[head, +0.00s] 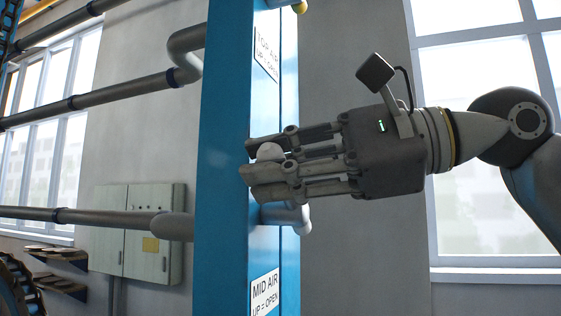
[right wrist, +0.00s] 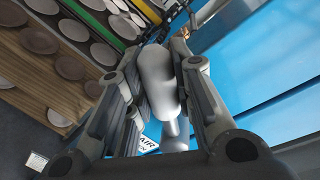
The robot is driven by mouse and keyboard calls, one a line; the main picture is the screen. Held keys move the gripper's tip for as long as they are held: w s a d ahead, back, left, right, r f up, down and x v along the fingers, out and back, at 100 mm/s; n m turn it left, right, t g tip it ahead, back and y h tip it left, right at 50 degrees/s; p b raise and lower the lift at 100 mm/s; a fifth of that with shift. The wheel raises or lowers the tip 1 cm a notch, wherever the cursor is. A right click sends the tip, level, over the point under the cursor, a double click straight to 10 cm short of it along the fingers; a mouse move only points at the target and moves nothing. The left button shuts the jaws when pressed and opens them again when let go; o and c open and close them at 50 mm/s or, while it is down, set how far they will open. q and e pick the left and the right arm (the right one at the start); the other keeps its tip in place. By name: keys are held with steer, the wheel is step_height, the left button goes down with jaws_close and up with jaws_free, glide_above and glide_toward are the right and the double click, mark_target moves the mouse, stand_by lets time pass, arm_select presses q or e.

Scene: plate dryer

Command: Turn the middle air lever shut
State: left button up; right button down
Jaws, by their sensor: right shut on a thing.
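The middle air lever is a pale grey handle with a rounded end (head: 270,152), on the blue column (head: 224,120). Its valve stub (head: 285,214) sits just above the "MID AIR, UP = OPEN" sign (head: 265,292). The handle appears to point up from the stub. My right gripper (head: 252,163) reaches in from the right with its fingers on either side of the handle, shut on it. In the right wrist view the pale handle (right wrist: 158,80) lies between the fingers, which hide part of its sides. My left gripper is not in view.
Grey pipes (head: 90,100) run left of the column. A cabinet (head: 138,232) is on the wall behind. The wrist view shows racks of round plates (right wrist: 70,68) at left.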

mark_target(274, 214)
steer(key=shift+s+a+f+n+t+h+b, duration=0.15)
steer(key=shift+s+f+n+t+b, duration=0.2)
steer(key=shift+f+n, duration=0.55)
steer(key=shift+s+f+n+t+h+b, duration=0.15)
steer(key=shift+f+n+b, duration=0.4)
steer(key=shift+n, duration=0.55)
steer(key=shift+s+a+f+n+t+h+b, duration=0.1)
steer(key=shift+s+f+n+b, duration=0.15)
steer(key=shift+f+n, duration=0.7)
steer(key=c, duration=1.2)
jaws_free()
steer(key=shift+c, duration=0.2)
steer(key=v, duration=1.2)
